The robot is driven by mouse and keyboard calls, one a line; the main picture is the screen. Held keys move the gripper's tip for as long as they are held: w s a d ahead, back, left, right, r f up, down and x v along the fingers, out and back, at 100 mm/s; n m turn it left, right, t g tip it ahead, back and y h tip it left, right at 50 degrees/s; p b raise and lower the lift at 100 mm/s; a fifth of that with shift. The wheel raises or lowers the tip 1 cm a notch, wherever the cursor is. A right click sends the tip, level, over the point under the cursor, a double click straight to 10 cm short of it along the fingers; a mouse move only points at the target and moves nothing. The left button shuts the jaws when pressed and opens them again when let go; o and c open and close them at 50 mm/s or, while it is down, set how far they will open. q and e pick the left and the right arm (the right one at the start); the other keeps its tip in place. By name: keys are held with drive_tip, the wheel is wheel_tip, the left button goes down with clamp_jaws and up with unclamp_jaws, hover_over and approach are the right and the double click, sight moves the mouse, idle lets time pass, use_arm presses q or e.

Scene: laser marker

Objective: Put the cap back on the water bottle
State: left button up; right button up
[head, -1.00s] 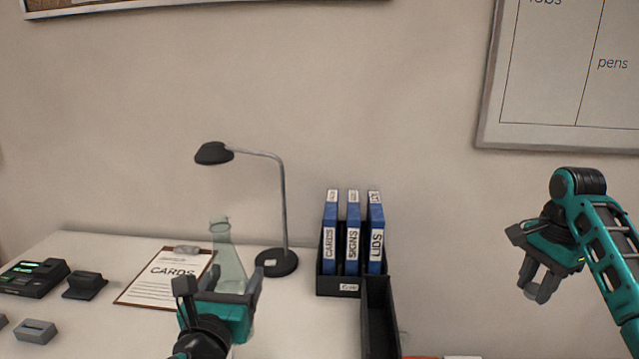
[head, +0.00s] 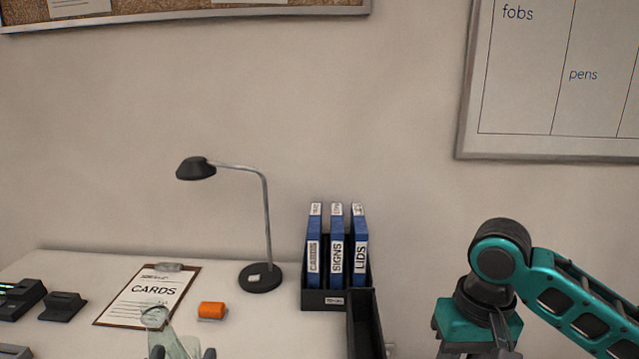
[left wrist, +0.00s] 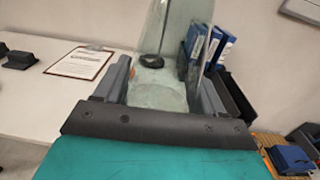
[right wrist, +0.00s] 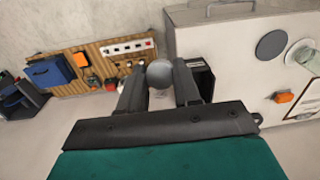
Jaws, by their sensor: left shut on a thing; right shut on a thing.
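The clear greenish water bottle (head: 165,338) shows at the bottom of the head view, with its narrow neck up and no cap on it. My left gripper (head: 183,354) is shut around its body; in the left wrist view the see-through bottle (left wrist: 160,97) fills the space between the fingers. My right gripper (right wrist: 160,90) is shut on a small grey rounded cap (right wrist: 160,74) at its fingertips. In the head view my right arm is at the lower right, and its fingertips are below the frame. The cap is well apart from the bottle.
The white desk (head: 255,335) holds a clipboard (head: 150,297), a lamp (head: 262,278), an orange block (head: 212,310) and a black rack of blue binders (head: 336,298). A black open tray (head: 365,330) stands beside the rack. Dark devices (head: 62,306) are at left.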

use_arm(q)
drive_tip(key=shift+r, duration=0.1)
idle(0.4)
drive_tip(key=s+d+m+g+h, duration=0.1)
drive_tip(key=d+m+g+h, duration=0.3)
drive_tip(key=d+m+h, duration=0.4)
drive_tip(key=d+r+h, duration=0.1)
drive_tip(key=d+h, duration=0.2)
drive_tip(key=d, duration=0.3)
drive_tip(key=shift+h, duration=0.3)
drive_tip(key=shift+d+f, duration=0.1)
drive_tip(key=shift+f, duration=0.05)
use_arm(e)
drive_tip(key=shift+a, duration=0.1)
drive_tip(key=s+a+r+m+g+y, duration=0.1)
drive_tip(key=a+r+m, duration=0.8)
drive_tip(key=a+r, duration=1.4)
drive_tip(key=shift+s+a+g, duration=0.5)
drive_tip(key=shift+s+a, duration=0.05)
drive_tip(key=shift+a, duration=0.4)
drive_tip(key=shift+f, duration=0.2)
